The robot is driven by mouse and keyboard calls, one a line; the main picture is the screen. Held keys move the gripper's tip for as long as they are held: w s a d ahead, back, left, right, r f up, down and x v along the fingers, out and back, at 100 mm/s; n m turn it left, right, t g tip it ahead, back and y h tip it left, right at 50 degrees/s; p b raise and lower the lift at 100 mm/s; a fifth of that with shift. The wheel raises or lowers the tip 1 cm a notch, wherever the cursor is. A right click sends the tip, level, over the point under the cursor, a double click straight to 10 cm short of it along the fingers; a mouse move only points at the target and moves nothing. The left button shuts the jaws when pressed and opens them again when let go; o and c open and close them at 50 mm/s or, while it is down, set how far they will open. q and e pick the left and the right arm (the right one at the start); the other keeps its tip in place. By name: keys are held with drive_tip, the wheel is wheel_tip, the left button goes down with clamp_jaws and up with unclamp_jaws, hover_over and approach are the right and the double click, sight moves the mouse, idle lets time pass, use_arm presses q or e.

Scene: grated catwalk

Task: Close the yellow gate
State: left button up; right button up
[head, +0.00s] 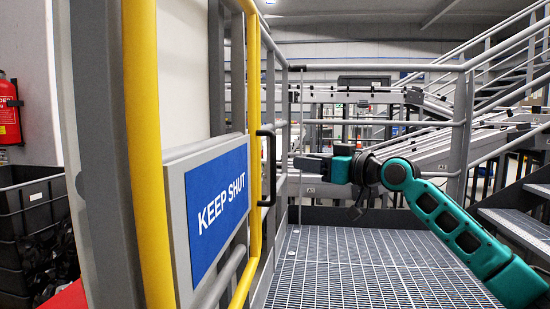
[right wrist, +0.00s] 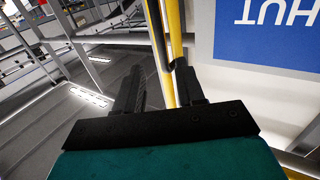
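The yellow gate (head: 146,150) stands at the left of the head view, seen at a steep angle, with a blue KEEP SHUT sign (head: 217,205) on its panel. A black handle (head: 266,165) is on its far yellow upright. My right gripper (head: 304,163) is to the right of the handle, pointing left towards it, apparently apart from it. In the right wrist view my right gripper (right wrist: 158,70) has its fingers spread, with the yellow upright (right wrist: 175,35) beyond, nearer the right finger. Whether a finger touches the handle cannot be told. My left gripper is out of view.
Grated floor (head: 350,265) lies clear in front of me. Grey railings (head: 463,125) and stairs (head: 515,225) stand on the right. Black crates (head: 30,215) and a red fire extinguisher (head: 8,112) are at the far left.

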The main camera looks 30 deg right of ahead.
drive_tip(key=p+x, duration=0.1)
drive_tip(key=x, duration=1)
drive_tip(key=shift+a, duration=0.1)
drive_tip(key=shift+c, duration=0.4)
clamp_jaws()
